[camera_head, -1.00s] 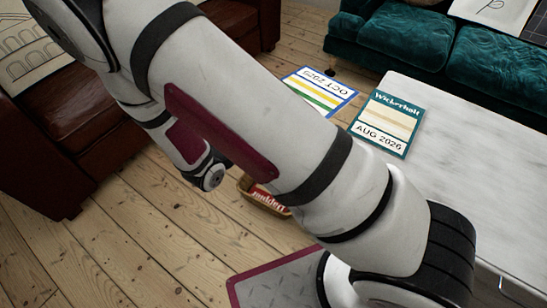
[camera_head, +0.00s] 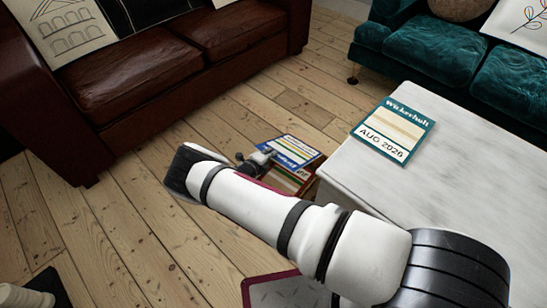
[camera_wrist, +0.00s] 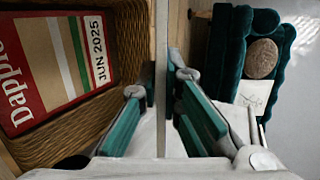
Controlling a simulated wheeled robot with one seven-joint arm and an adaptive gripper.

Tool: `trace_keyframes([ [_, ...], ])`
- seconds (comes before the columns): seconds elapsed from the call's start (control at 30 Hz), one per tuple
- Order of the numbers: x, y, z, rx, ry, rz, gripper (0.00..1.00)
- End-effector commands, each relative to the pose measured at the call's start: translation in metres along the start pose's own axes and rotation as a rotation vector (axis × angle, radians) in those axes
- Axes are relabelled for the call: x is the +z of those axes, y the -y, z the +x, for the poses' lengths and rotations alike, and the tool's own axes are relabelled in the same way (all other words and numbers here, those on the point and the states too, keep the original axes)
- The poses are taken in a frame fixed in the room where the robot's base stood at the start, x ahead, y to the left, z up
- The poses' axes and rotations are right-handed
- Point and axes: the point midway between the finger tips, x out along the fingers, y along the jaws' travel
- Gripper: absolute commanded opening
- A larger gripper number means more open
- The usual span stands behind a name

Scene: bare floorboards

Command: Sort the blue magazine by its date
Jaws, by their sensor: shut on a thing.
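The blue magazine (camera_head: 288,147) shows blue and white with colored stripes in the head view; its date is hard to read there now. My gripper (camera_head: 262,156) is shut on its edge. In the wrist view the magazine (camera_wrist: 161,45) is seen edge-on as a thin upright strip between the teal-padded fingers of my gripper (camera_wrist: 160,85). A wicker basket (camera_wrist: 125,148) lies to the left in the wrist view, with a red magazine (camera_wrist: 32,90) marked JUN 2025 inside. The red magazine (camera_head: 290,180) also shows just below the blue one in the head view.
A teal magazine (camera_head: 394,130) marked AUG 2026 lies on the white table (camera_head: 440,180), right of the basket. A brown leather sofa (camera_head: 140,75) and a teal sofa (camera_head: 440,50) stand behind.

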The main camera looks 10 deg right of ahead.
Motion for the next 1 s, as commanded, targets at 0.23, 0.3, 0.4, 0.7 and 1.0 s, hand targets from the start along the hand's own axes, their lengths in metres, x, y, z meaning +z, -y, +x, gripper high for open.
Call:
trace_keyframes([
  [0.23,0.000,-0.009,0.005,0.000,0.003,-0.001,0.00],
  [0.3,0.000,-0.014,0.008,0.000,0.003,-0.001,0.00],
  [0.4,-0.001,-0.023,0.012,0.000,0.002,-0.001,0.00],
  [0.7,-0.004,-0.052,0.027,0.000,0.002,0.000,0.00],
  [1.0,-0.005,-0.080,0.042,-0.001,0.002,0.000,0.00],
])
